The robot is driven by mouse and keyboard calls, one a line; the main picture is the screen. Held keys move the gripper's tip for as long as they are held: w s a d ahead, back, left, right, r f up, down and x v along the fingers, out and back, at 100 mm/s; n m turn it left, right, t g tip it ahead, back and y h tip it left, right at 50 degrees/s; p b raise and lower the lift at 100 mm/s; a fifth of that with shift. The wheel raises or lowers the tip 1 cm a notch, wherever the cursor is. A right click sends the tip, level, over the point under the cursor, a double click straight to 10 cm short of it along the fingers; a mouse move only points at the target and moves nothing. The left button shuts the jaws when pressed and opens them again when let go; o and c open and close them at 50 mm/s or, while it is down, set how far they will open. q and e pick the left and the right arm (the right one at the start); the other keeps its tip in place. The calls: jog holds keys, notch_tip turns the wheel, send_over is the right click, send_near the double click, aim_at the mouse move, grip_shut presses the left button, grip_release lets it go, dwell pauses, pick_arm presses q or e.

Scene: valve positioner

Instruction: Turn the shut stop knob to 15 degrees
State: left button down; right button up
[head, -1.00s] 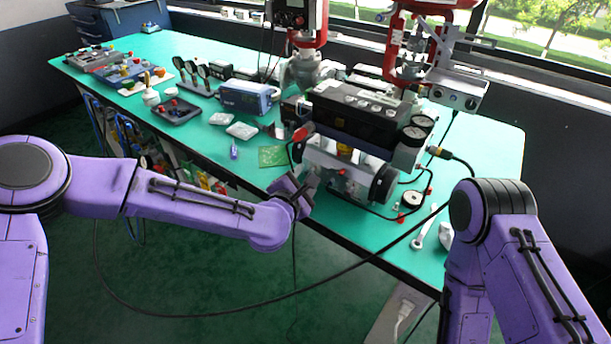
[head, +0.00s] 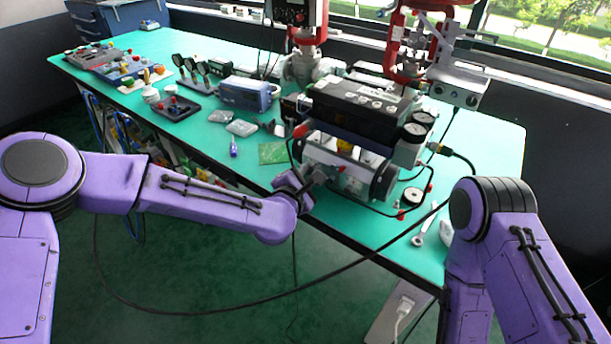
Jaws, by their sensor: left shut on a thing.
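The valve positioner stands on the green bench, with a black upper body (head: 350,108) and a silver cylindrical part (head: 345,165) below it. My left gripper (head: 316,176) is at the left end of the silver part, low on its front side. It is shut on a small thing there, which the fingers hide. I cannot make out the shut stop knob or its angle at this size. My right gripper is out of view; only my right arm shows at the lower right.
Two round gauges (head: 414,131) and black cables sit at the positioner's right. A wrench (head: 424,232) lies near the bench's front edge. A green card (head: 272,153) and a blue box (head: 249,95) lie to the left. The floor before the bench is open.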

pick_arm(q)
jog(key=m+b, duration=0.1)
jog(key=m+t+b, duration=0.1)
jog(key=shift+d+f+m+y+b, duration=0.1)
jog(key=shift+f+m+y+b, duration=0.2)
jog(key=shift+m+b, duration=0.1)
jog(key=shift+r+m+t+b, duration=0.1)
jog(key=shift+m+t+b, duration=0.65)
jog(key=shift+m, duration=0.25)
jog(key=c, duration=1)
grip_release()
jog(key=b+v, duration=0.1)
jog(key=v, duration=0.9)
jog(key=shift+s, duration=0.3)
